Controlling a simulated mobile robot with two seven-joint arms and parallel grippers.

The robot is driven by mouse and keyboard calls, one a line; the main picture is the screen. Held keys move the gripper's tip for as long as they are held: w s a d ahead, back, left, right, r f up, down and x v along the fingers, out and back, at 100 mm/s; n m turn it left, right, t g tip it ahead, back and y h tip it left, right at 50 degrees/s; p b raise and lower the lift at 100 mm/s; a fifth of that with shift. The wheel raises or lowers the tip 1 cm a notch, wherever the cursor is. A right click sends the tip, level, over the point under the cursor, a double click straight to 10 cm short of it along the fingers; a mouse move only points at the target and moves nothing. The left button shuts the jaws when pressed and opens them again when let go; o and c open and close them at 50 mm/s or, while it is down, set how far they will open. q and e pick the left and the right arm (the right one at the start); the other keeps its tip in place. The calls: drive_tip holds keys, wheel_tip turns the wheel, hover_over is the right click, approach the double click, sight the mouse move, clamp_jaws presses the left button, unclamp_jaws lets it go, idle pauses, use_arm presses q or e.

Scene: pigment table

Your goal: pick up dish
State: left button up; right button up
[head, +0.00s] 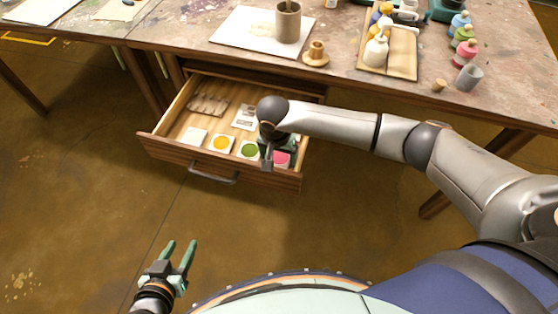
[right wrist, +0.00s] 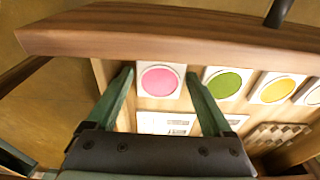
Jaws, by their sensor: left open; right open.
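Square dishes with round colour pads lie in a row along the front of the open drawer: white (head: 193,136), yellow (head: 221,143), green (head: 249,150) and pink (head: 282,160). My right gripper (right wrist: 159,77) is open and points down into the drawer's right end. In the right wrist view its fingertips lie on either side of the pink dish (right wrist: 160,86), with nothing held. The green dish (right wrist: 226,83) is beside the right-hand finger. In the head view my right wrist partly hides the pink dish. My left gripper (head: 180,247) is open and empty, low over the floor.
The wooden drawer (head: 160,148) also holds a checkered piece (head: 208,105) and a printed card (head: 245,117) behind the dishes. The tabletop (head: 340,85) above carries a brown cup (head: 288,22), a tray with bottles and several jars. The floor in front is clear.

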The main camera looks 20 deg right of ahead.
drive_tip(key=c, duration=1.1)
